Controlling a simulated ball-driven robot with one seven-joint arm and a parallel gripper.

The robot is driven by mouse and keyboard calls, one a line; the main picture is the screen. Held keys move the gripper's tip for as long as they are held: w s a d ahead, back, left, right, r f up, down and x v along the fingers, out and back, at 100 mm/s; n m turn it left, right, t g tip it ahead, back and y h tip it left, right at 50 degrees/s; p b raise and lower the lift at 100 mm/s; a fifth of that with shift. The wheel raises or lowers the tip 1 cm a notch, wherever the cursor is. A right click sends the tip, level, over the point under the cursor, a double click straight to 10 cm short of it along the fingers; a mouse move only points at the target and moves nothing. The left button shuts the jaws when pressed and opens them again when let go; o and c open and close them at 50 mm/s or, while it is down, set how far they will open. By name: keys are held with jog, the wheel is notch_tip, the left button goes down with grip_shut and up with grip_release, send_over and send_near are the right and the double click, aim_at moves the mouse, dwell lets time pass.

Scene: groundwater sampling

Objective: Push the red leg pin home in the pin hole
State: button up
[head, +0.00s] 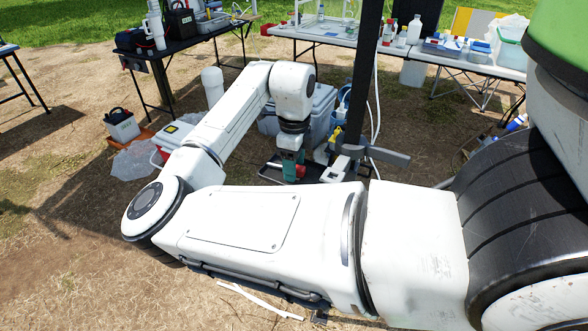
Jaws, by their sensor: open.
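My gripper (292,172) hangs below the dark wrist of my white arm, near the middle of the picture. It points down beside the lower part of a dark upright leg (362,88). A small red piece (300,171) shows right at the gripper's tip. I cannot tell whether it is the leg pin or touches the fingers. The jaws are open, though the fingers are small and hard to make out. A grey and white bracket (350,163) sits around the leg, just right of the gripper. The pin hole cannot be made out.
A large cooler box (318,108) stands just behind the gripper. A dark tray (270,172) lies on the ground under it. White tubing (377,100) hangs by the leg. Tables with bottles and gear line the back. The dirt ground at left is mostly open.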

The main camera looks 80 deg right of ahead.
jog(key=shift+c, duration=0.2)
grip_shut()
dwell(0.3)
jog(key=shift+r, duration=0.1)
